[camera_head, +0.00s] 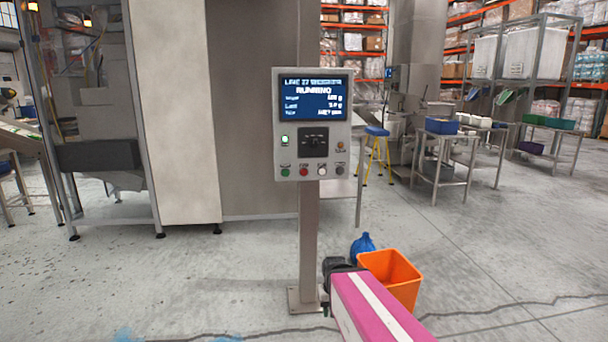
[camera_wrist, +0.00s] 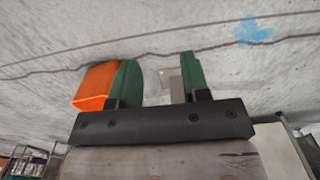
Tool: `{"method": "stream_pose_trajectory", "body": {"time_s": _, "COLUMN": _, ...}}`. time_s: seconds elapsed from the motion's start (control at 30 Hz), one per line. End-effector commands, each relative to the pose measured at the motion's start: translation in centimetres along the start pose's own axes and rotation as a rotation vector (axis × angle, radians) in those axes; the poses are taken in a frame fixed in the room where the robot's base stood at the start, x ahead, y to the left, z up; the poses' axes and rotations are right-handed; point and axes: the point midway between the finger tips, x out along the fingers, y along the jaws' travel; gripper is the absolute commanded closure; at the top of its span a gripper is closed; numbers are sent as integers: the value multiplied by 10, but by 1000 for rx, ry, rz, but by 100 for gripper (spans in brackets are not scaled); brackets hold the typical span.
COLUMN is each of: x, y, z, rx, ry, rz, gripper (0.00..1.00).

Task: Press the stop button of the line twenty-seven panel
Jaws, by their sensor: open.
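The line twenty-seven panel (camera_head: 313,125) is a grey box on an upright post (camera_head: 308,235), facing me. Its blue screen (camera_head: 314,95) reads "LINE 27" and "RUNNING". The bottom row holds a green button (camera_head: 285,171), a red button (camera_head: 304,171), a pale button (camera_head: 322,170) and a dark one (camera_head: 340,171). Their small labels are too blurred to read; the red one looks like the stop button. My gripper (camera_wrist: 157,77) has two green fingers, apart and empty in the wrist view. It is low, well below the panel, with floor and the post's base plate beyond it.
An orange bin (camera_head: 397,280) stands right of the post, with a blue bag (camera_head: 363,245) behind it. A tall grey cabinet (camera_head: 178,110) stands behind left. Tables (camera_head: 442,165) and shelving are further back right. Floor left of the post is clear.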

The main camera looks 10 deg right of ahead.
Motion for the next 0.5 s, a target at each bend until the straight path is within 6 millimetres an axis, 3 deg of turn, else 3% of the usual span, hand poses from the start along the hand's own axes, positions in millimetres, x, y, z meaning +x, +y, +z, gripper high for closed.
{"method": "stream_pose_trajectory", "body": {"time_s": 0.03, "x": 0, "y": 0, "z": 0, "rx": 0, "ry": 0, "rz": 0, "gripper": 70}}
{"method": "stream_pose_trajectory", "body": {"time_s": 0.1, "x": 0, "y": 0, "z": 0, "rx": 0, "ry": 0, "rz": 0, "gripper": 93}}
{"method": "stream_pose_trajectory", "body": {"time_s": 0.13, "x": 0, "y": 0, "z": 0, "rx": 0, "ry": 0, "rz": 0, "gripper": 100}}
{"method": "stream_pose_trajectory", "body": {"time_s": 0.5, "x": 0, "y": 0, "z": 0, "rx": 0, "ry": 0, "rz": 0, "gripper": 100}}
